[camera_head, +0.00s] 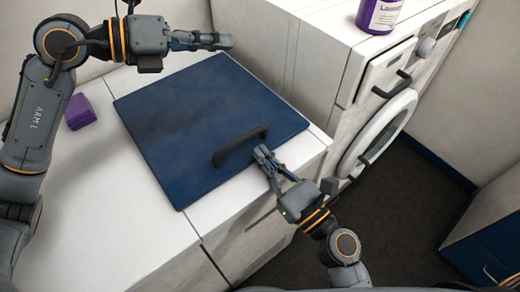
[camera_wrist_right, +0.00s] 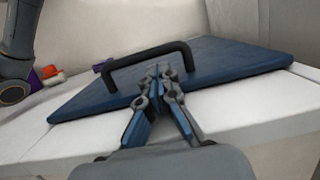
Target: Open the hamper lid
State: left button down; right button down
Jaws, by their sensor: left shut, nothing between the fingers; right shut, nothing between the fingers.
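The hamper lid (camera_head: 195,120) is a dark blue square panel lying flat on the white counter top, and it looks closed. A black bar handle (camera_head: 240,147) stands on it near its front right edge. My right gripper (camera_head: 262,152) is shut and empty, with its tips close to the right end of the handle. In the right wrist view the gripper (camera_wrist_right: 160,72) points at the handle (camera_wrist_right: 150,62), with the lid (camera_wrist_right: 220,68) behind; I cannot tell whether the tips touch it. My left gripper (camera_head: 228,41) is shut and empty above the lid's far edge.
A purple block (camera_head: 80,112) lies on the white counter (camera_head: 110,215) left of the lid. A washing machine (camera_head: 385,120) stands at the right, with a purple bottle (camera_head: 380,14) on top. Dark floor (camera_head: 400,205) is open at the lower right, beside a blue cabinet (camera_head: 495,235).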

jog(key=shift+x, duration=0.9)
jog(key=shift+r, duration=1.15)
pick_arm(q)
jog(key=c, duration=2.1)
grip_release()
jog(key=o, duration=0.7)
jog(key=shift+o, duration=0.2)
jog(key=shift+s, duration=0.1)
